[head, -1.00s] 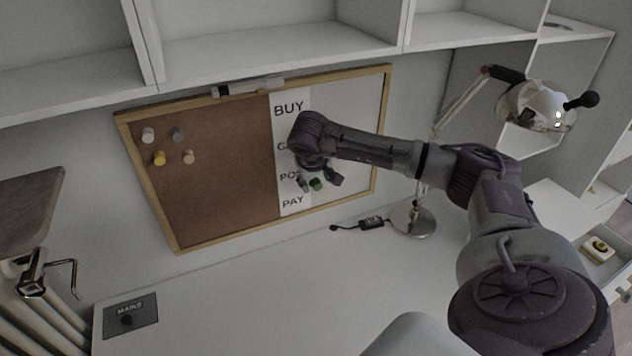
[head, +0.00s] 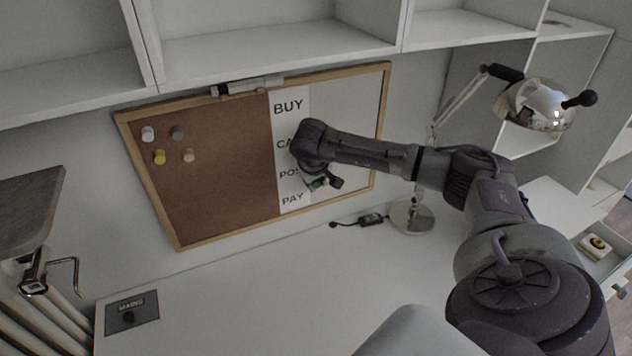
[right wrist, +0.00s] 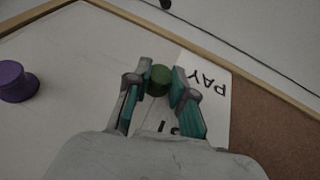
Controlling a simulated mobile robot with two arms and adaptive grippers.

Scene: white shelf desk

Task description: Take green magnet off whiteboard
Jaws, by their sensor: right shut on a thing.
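The whiteboard (head: 345,105) is the white right half of a wood-framed board on the wall, with a cork left half. My right gripper (head: 321,184) is in front of it, beside the word list strip. In the right wrist view the right gripper (right wrist: 158,86) is shut with its fingers on both sides of the green magnet (right wrist: 159,77). In the head view the green magnet (head: 318,183) is mostly hidden by the fingers. I cannot tell whether it touches the board. My left gripper is not in view.
A purple magnet (right wrist: 14,82) sits on the whiteboard. Several pins, including a yellow one (head: 159,157), are on the cork. A chrome desk lamp (head: 540,104) stands right of the board. Shelves (head: 280,45) overhang it. The desk (head: 260,290) in front is mostly clear.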

